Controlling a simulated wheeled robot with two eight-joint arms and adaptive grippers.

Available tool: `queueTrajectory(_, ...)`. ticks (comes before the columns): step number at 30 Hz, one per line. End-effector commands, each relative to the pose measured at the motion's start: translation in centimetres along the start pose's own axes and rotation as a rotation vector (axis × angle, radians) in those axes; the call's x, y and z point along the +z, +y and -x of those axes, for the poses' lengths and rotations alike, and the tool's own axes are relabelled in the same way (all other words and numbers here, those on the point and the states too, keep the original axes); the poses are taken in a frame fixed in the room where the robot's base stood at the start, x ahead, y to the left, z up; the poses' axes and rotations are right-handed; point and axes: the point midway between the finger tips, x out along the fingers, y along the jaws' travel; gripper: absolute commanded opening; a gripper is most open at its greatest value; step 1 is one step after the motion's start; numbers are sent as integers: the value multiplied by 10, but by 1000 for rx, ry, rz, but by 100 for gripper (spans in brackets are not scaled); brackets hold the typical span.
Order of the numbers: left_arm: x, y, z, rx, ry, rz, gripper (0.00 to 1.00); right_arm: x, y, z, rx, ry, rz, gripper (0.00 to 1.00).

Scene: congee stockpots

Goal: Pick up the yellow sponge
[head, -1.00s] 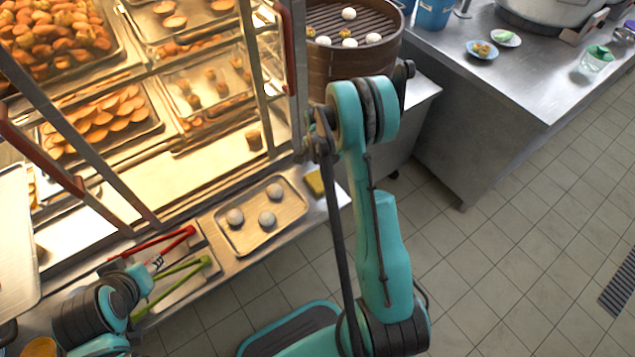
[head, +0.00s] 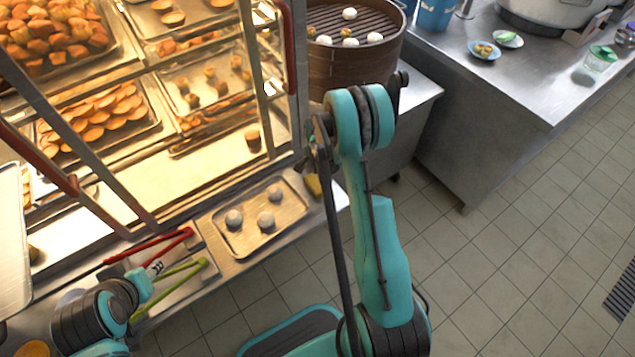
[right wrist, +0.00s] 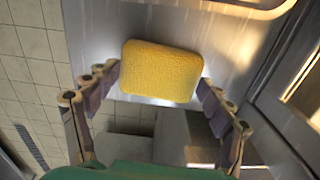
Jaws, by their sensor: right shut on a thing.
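The yellow sponge (right wrist: 161,72) lies between the two fingers of my right gripper (right wrist: 158,82) in the right wrist view. The fingers touch its left and right ends, and the gripper is shut on it. In the head view only a small part of the sponge (head: 313,185) shows, at the right end of the metal counter beside my right arm, which hides the rest.
A metal tray with several pale buns (head: 240,247) sits left of the sponge. Red-handled tongs (head: 150,245) and green-handled tongs (head: 170,287) lie farther left. A lit pastry case rises behind. A bamboo steamer (head: 352,75) stands at the back. Tiled floor is open at right.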

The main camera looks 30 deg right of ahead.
Motion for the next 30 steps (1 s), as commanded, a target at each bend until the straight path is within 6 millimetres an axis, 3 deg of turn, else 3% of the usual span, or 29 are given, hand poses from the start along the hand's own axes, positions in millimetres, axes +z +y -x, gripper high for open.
queueTrajectory(7,-5,0,7,0,0,0,40,0,0,15,0,0,0,53)
queueTrajectory(12,-14,0,20,0,0,0,40,0,0,45,1,0,0,53)
queueTrajectory(24,-31,0,43,0,0,0,40,-39,80,96,1,0,-4,53)
queueTrajectory(30,-34,0,48,0,0,0,40,-49,100,108,1,0,-2,53)
